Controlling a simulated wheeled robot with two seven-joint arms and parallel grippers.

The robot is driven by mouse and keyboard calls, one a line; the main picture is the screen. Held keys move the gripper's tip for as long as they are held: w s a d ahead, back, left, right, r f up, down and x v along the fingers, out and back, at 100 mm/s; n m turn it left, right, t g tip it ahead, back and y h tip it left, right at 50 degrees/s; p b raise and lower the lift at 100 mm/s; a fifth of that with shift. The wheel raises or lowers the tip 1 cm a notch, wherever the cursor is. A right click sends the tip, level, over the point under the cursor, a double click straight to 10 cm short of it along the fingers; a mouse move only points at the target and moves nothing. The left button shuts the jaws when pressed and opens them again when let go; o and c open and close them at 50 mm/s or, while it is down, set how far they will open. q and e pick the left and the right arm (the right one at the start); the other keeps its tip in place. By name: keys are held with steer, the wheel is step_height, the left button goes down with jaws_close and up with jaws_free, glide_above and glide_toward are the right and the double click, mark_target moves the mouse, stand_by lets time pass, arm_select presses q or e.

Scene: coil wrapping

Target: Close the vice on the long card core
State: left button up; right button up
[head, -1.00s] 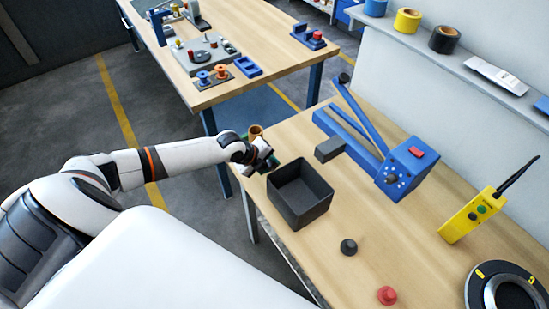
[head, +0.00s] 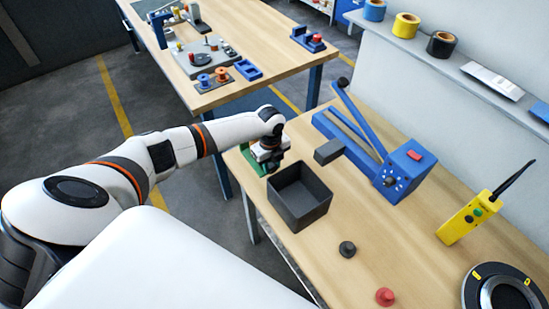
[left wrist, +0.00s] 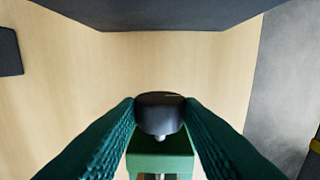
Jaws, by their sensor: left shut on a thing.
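In the left wrist view, the green fingers of my left gripper (left wrist: 160,118) are shut on a dark rounded knob (left wrist: 160,102). The vice's green body (left wrist: 160,162) shows just below the knob. The long card core cannot be made out in either view now; my arm covers that spot in the head view. My right gripper is not in view.
A dark open bin (head: 299,207) stands close beside the vice. A black knob piece (head: 347,249) and a red one (head: 385,297) stand on the bench (head: 390,240).

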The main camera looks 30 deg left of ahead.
arm_select(q)
steer(key=shift+f+g, duration=0.15)
steer(key=shift+g, duration=0.15)
steer(key=shift+d+f+b, duration=0.1)
steer(key=shift+f+b, duration=0.05)
steer(key=shift+b, duration=0.2)
steer(key=g+b, duration=0.1)
steer(key=g+y+b, duration=0.1)
steer(key=g+b, duration=0.1)
steer(key=shift+w+d+f, duration=0.15)
steer(key=shift+w+f, duration=0.1)
steer(key=shift+w, duration=0.15)
steer(key=shift+r+b, duration=0.25)
steer(key=shift+b, duration=0.1)
steer(key=shift+r, duration=0.1)
steer(key=o, duration=0.6)
